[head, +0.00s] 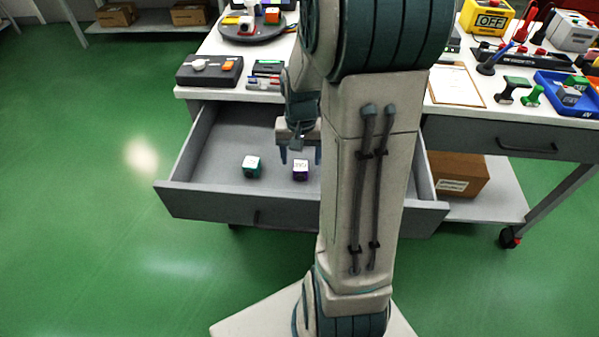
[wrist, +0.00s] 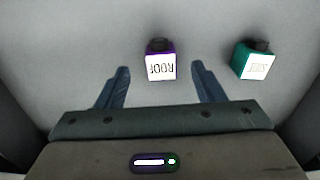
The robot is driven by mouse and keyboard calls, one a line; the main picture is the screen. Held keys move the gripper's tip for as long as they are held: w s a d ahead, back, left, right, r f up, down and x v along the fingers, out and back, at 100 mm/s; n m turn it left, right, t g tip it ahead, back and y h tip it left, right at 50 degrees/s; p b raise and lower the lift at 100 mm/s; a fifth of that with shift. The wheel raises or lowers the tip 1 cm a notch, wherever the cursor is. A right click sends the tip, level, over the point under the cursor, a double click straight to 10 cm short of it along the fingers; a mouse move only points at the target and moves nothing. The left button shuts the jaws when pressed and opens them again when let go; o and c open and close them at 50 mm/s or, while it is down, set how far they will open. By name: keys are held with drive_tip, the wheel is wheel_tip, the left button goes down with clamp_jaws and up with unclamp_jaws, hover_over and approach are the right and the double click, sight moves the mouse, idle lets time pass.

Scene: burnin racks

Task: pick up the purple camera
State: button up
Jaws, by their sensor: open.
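The purple camera (head: 300,174) is a small cube with a white top label, lying in the open grey drawer (head: 205,206). In the wrist view the purple camera (wrist: 161,66) has a label reading "ROOF" upside down and a dark lens at its far side. My gripper (head: 300,158) points down into the drawer above the purple camera. In the wrist view my gripper (wrist: 160,75) is open, with one finger on each side of the camera and visible gaps between. Nothing is held. A teal camera (head: 252,167) lies to the left in the head view; it also shows at right in the wrist view (wrist: 252,60).
The drawer walls surround both cameras; the rest of its floor looks bare. The white bench top (head: 440,112) above holds a black case (head: 210,71), a clipboard (head: 455,85), stamps and a blue tray (head: 570,100). A cardboard box (head: 458,172) sits on the lower shelf.

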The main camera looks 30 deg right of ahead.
sight(300, 166)
drive_tip(key=shift+w+d+f+b, duration=0.1)
drive_tip(key=shift+w+f+b, duration=0.1)
drive_tip(key=shift+f, duration=0.7)
drive_tip(key=shift+w+f+b, duration=0.1)
drive_tip(key=shift+f+b, duration=0.05)
drive_tip(key=shift+f, duration=0.8)
drive_tip(key=shift+w+d+f+b, duration=0.1)
drive_tip(key=shift+f+b, duration=0.1)
drive_tip(key=shift+f, duration=0.7)
drive_tip(key=c, duration=1.1)
